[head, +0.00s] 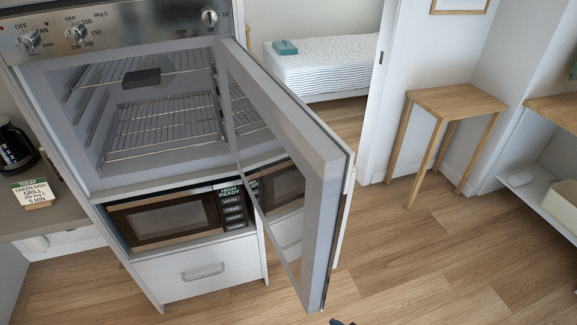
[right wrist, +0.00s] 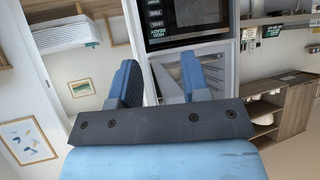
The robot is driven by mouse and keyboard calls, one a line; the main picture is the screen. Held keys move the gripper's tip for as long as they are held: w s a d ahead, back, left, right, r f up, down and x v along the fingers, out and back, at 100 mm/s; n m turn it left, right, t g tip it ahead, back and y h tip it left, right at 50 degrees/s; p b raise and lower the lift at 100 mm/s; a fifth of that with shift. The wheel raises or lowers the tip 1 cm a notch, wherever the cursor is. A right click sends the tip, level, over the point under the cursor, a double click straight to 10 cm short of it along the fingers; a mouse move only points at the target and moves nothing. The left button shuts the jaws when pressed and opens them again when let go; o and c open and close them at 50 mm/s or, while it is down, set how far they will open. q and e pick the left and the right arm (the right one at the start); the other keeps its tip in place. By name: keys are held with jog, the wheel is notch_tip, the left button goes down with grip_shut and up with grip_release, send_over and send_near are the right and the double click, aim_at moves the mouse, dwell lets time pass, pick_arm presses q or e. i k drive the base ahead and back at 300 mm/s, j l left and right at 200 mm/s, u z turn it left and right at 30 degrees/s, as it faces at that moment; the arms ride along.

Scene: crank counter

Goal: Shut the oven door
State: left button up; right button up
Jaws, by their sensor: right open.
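The oven (head: 150,170) stands in a tall cabinet with its door (head: 285,150) wide open, swung out to the right on its right side. The door is a grey frame around a glass pane, and its free edge reaches toward the bottom of the head view. Two wire racks show inside, with a dark block (head: 141,78) on the upper one. In the right wrist view, which is upside down, my right gripper (right wrist: 159,72) is open and empty, its blue fingers pointing toward the oven. Only a small dark tip of it (head: 341,322) shows in the head view. My left gripper is out of view.
A microwave (head: 165,220) and a drawer (head: 200,277) are below the oven. A card (head: 33,193) and a coffee jug (head: 14,147) stand on the left counter. A wooden side table (head: 455,101) and a bed (head: 320,68) are beyond the door. The floor at right is clear.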

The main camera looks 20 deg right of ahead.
aim_at(280, 143)
jog(key=i+l+u, duration=0.15)
jog(key=l, duration=0.35)
jog(key=l+u, duration=0.2)
jog(key=l, duration=0.3)
jog(key=i+l, duration=0.1)
jog(key=l, duration=0.45)
jog(key=i+u, duration=0.05)
